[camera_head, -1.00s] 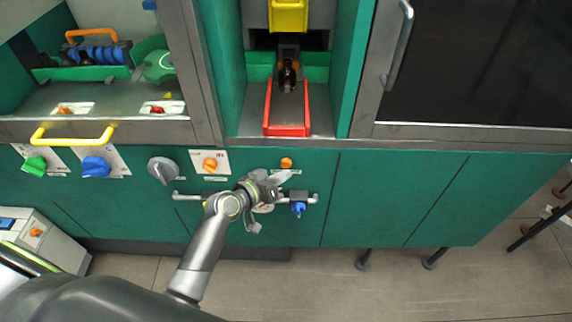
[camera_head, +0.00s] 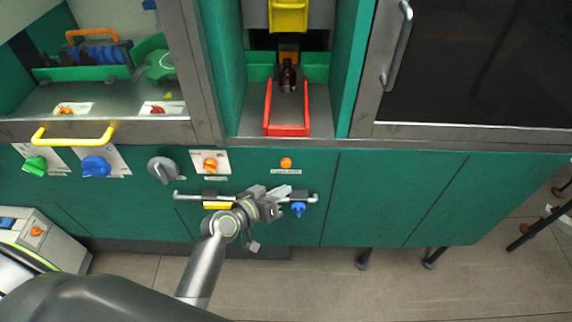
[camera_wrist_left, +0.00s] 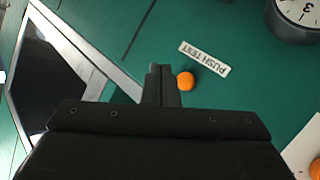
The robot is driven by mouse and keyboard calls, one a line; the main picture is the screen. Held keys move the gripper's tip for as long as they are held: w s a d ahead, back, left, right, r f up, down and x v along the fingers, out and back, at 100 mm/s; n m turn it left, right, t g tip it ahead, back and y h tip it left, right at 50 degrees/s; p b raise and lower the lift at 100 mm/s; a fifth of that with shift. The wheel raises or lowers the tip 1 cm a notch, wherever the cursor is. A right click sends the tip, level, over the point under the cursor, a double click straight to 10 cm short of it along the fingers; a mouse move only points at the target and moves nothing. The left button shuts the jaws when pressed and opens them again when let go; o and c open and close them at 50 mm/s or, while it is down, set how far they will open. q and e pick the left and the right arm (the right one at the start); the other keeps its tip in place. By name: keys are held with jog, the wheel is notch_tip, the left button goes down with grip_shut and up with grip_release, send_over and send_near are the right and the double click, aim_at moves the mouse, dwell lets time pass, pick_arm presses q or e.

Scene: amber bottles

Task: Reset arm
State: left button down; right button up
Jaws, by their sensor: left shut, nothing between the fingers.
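My left gripper (camera_head: 284,191) is in front of the green cabinet face, near the grey horizontal bar (camera_head: 184,197). It is shut and empty. In the left wrist view its closed fingers (camera_wrist_left: 161,85) point toward the panel, close to an orange button (camera_wrist_left: 185,80) in the picture and its "PUSH TEST" label (camera_wrist_left: 204,58). The same orange button (camera_head: 286,162) shows above the gripper in the head view. I cannot tell from the frames whether the fingertips touch anything. My right gripper is not in view.
An amber bottle (camera_head: 288,76) stands in the alcove between the red rails (camera_head: 306,108), under a yellow part (camera_head: 288,16). Knobs (camera_head: 96,166) line the panel at left. A blue valve (camera_head: 298,208) is close to the gripper. The floor at right is clear except for stool legs.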

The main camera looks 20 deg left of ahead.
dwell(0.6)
pick_arm(q)
jog(key=s+a+f+n+g+y, duration=0.1)
jog(key=s+a+f+g+y, duration=0.2)
jog(key=f, duration=0.6)
jog(key=s+a+f+g, duration=0.1)
jog(key=s+a+f, duration=0.1)
jog(key=s+f, duration=0.5)
jog(key=s+a+f+n+g+y, duration=0.1)
jog(key=s+a+f+g+y, duration=0.15)
jog(key=f, duration=0.85)
jog(key=s+a+f+g, duration=0.1)
jog(key=s+f, duration=0.4)
jog(key=s, duration=0.5)
jog(key=s+a+f+m+g+y, duration=0.1)
jog(key=s+a+f, duration=0.3)
jog(key=s, duration=0.5)
jog(key=s+a+f+g+y, duration=0.1)
jog(key=s+a+f+g, duration=0.1)
jog(key=s+f, duration=0.4)
jog(key=s+g, duration=0.1)
jog(key=s, duration=0.3)
jog(key=shift+s+a+f, duration=0.15)
jog(key=shift+s+a, duration=0.1)
jog(key=shift+s, duration=0.05)
